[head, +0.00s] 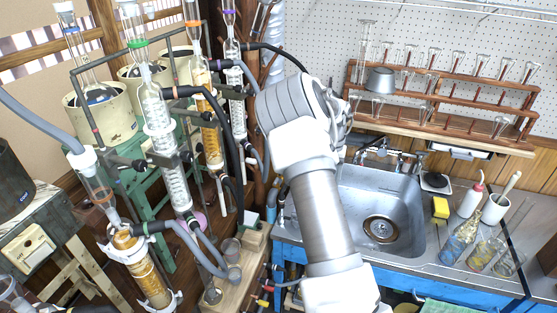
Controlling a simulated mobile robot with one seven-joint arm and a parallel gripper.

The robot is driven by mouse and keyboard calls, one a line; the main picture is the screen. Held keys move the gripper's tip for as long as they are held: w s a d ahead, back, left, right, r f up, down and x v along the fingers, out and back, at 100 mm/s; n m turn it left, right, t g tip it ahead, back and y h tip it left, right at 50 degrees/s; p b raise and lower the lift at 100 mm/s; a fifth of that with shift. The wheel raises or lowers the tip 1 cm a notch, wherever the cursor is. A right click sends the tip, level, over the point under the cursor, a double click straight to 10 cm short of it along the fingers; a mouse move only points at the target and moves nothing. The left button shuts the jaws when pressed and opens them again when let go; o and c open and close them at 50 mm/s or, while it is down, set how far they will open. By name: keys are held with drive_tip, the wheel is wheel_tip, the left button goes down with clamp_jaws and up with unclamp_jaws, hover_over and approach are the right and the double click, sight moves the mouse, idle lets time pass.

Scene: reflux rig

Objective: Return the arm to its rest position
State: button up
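My arm (322,215) rises from the bottom centre of the head view. It passes in front of the left edge of the sink and ends at a thick grey and white joint (287,103). Some small grey parts show along the right side of that joint, but no gripper fingers can be made out. My gripper appears hidden behind the arm, so whether it is open or holds anything does not show.
Glass reflux columns (158,112) with clamps and hoses stand close left of the arm. A steel sink (408,215) lies right of it. A wooden glassware rack (450,95) is on the back wall. A yellow sponge (440,208), wash bottle (471,197) and glass flasks (457,243) stand right.

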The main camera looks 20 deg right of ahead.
drive_tip(key=s+a+r+n+t+y, duration=0.1)
drive_tip(key=s+a+r+n, duration=0.6)
drive_tip(key=r+n, duration=0.35)
drive_tip(key=s+a+r+n+t+y, duration=0.1)
drive_tip(key=s+a+r+n+t, duration=0.1)
drive_tip(key=s+a+r+n, duration=0.75)
drive_tip(key=s+a+r+n+t+h, duration=0.1)
drive_tip(key=s+a+n, duration=0.1)
drive_tip(key=s+n, duration=0.5)
drive_tip(key=s+a+r+n+t+h, duration=0.1)
drive_tip(key=s+n, duration=0.6)
drive_tip(key=n, duration=0.9)
drive_tip(key=shift+a+r+t, duration=0.3)
drive_tip(key=shift+a+r, duration=0.3)
drive_tip(key=shift+a, duration=0.3)
drive_tip(key=shift+d, duration=0.4)
